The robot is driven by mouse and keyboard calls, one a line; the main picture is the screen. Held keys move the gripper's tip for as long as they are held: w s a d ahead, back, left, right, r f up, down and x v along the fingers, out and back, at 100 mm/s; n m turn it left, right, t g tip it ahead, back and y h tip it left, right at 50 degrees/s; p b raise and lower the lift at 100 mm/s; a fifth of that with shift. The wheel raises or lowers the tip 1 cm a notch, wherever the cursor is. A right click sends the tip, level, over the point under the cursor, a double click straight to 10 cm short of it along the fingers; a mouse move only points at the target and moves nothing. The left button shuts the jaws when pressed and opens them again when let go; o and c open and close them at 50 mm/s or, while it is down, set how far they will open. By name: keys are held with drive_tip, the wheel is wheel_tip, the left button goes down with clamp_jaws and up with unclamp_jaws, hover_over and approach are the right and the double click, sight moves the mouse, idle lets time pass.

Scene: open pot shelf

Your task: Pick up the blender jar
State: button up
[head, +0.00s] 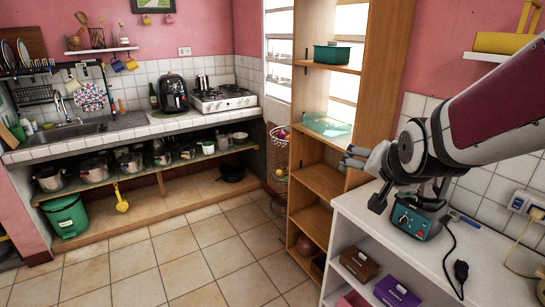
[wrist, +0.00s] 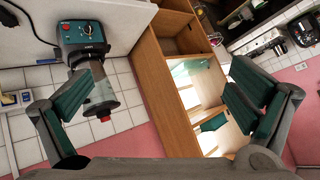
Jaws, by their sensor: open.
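The blender's teal base (head: 408,219) stands on the white counter in the head view, below my arm, which hides the jar there. In the wrist view, which is turned nearly upside down, the base (wrist: 82,42) shows with the clear blender jar (wrist: 103,101) on it. The jar has a dark lid with a red knob. My gripper (head: 362,180) is open and empty, pointing left over the counter's edge near the wooden shelf. In the wrist view my gripper (wrist: 167,68) has its left finger overlapping part of the jar; whether they touch cannot be told.
The tall wooden shelf (head: 318,180) stands close beside the counter (head: 478,262). It holds a teal bin (head: 332,55) and a clear teal tray (head: 327,126). The tiled floor (head: 190,255) is clear.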

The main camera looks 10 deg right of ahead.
drive_tip(key=w+d+f+m+t+h, duration=0.1)
drive_tip(key=w+d+f+m, duration=0.35)
drive_tip(key=d, duration=0.25)
drive_tip(key=m+t+h+b, duration=0.25)
drive_tip(key=m+h, duration=0.55)
drive_tip(key=m, duration=0.5)
approach(442, 183)
drive_tip(key=shift+t, duration=0.35)
drive_tip(key=shift+f+p+x, duration=0.2)
drive_tip(key=shift+p+x, duration=0.25)
drive_tip(key=shift+x, duration=2.35)
drive_tip(key=shift+f+p+x, duration=0.2)
drive_tip(key=shift+p+x, duration=0.25)
drive_tip(key=shift+x, duration=2.35)
drive_tip(key=shift+c, duration=0.6)
drive_tip(key=c, duration=1.3)
drive_tip(key=shift+d+r, duration=0.1)
drive_tip(key=shift+r, duration=0.05)
drive_tip(key=shift+c, duration=1.3)
